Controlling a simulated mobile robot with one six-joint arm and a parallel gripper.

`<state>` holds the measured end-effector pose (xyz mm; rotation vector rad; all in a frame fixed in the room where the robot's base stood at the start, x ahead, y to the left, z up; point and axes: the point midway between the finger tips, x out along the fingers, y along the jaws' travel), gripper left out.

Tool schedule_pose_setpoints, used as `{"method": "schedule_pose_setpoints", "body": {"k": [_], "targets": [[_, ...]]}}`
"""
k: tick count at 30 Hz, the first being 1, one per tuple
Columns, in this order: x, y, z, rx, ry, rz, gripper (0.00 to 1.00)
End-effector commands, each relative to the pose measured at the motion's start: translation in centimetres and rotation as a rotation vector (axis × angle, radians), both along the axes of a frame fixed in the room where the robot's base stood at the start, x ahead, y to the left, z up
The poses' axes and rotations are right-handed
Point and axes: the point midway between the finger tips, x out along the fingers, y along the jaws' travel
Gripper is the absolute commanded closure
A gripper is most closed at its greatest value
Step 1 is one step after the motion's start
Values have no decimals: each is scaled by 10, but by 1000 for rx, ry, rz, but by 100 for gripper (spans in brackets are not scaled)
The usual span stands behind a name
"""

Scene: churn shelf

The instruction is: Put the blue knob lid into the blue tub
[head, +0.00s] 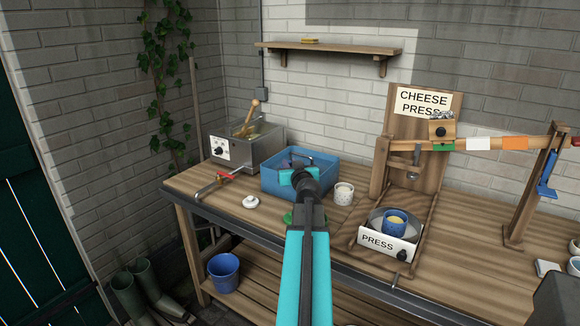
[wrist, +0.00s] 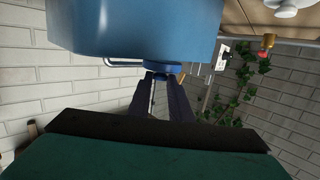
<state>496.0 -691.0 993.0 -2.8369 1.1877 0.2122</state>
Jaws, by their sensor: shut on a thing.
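The blue tub (head: 322,179) is a rectangular open box on the wooden bench, with something dark inside. In the wrist view, the tub's blue wall (wrist: 135,25) fills the top. My gripper (wrist: 163,82) is shut on the blue knob lid (wrist: 163,68), whose blue rim shows just beyond the fingertips. In the head view, my gripper (head: 302,178) is at the near side of the tub, its tip overlapping the tub's opening. The lid is hidden behind my gripper there. I cannot tell how far the lid is from the tub wall.
A white knob lid (head: 250,202) and a red-handled tap (head: 226,177) are left of the tub. A speckled cup (head: 344,194) stands close to its right. A metal vat (head: 246,147) is behind left; the cheese press (head: 389,240) is right. A green object is partly hidden behind my arm.

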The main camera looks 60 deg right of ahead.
Motion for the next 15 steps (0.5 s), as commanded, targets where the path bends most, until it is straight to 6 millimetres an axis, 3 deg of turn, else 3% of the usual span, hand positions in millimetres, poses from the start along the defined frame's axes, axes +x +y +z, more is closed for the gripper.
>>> {"method": "schedule_pose_setpoints", "body": {"k": [9,10,13,15], "targets": [[0,0,-5,1,-1,0,100],[0,0,-5,1,-1,1,80],[0,0,-4,1,-1,0,63],[0,0,-4,0,0,1,63]]}}
